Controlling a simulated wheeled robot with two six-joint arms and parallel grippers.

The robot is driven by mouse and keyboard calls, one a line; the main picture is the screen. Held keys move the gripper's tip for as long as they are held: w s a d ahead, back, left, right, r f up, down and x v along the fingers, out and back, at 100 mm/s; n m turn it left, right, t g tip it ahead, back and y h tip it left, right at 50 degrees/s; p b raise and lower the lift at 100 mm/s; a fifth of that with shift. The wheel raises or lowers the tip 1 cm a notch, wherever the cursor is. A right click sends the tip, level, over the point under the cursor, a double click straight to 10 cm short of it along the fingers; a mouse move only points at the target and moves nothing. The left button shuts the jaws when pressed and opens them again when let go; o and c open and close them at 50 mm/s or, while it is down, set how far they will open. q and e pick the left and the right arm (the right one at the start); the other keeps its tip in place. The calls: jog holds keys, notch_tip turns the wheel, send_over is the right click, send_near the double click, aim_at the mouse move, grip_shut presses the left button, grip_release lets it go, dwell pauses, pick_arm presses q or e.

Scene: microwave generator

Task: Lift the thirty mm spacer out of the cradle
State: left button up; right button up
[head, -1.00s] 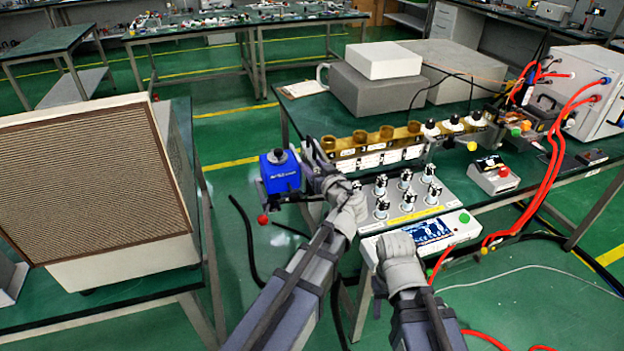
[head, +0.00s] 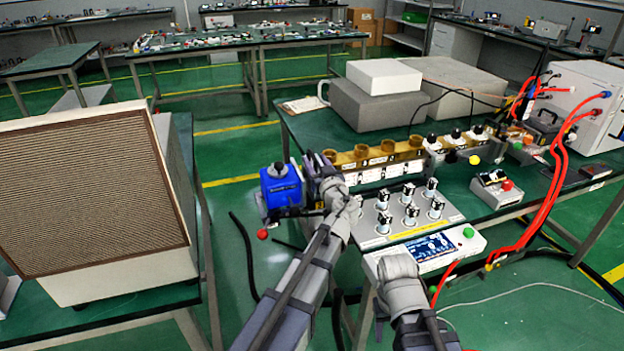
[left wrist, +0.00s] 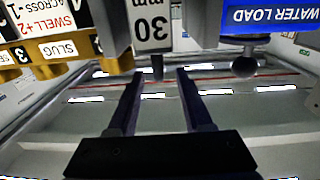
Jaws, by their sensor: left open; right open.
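The thirty mm spacer (left wrist: 152,28) shows in the left wrist view as a grey block with an upside-down "30 mm" label. It sits between the yellow labelled row (left wrist: 60,45) and the blue water load (left wrist: 262,18). My left gripper (left wrist: 158,76) is open, its two dark fingers apart and pointing at the spacer, with nothing gripped. In the head view my left gripper (head: 316,165) is beside the blue water load (head: 282,185) and hides the spacer. I cannot make out the cradle clearly. My right gripper (head: 397,268) is at the console's front edge; its fingertips are hidden.
The console (head: 415,215) with several knobs stands right of my left gripper. The brass row (head: 374,160) lies behind it. Red cables (head: 548,195) run down at the right. A grey box (head: 375,103) stands behind on the bench.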

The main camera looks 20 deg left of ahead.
pick_arm(q)
jog(key=x, duration=0.4)
jog(key=shift+w+a+f, duration=0.1)
jog(key=shift+w+f, duration=0.05)
jog(key=shift+w, duration=0.1)
jog(key=shift+s, duration=0.1)
grip_shut()
dwell(1.0)
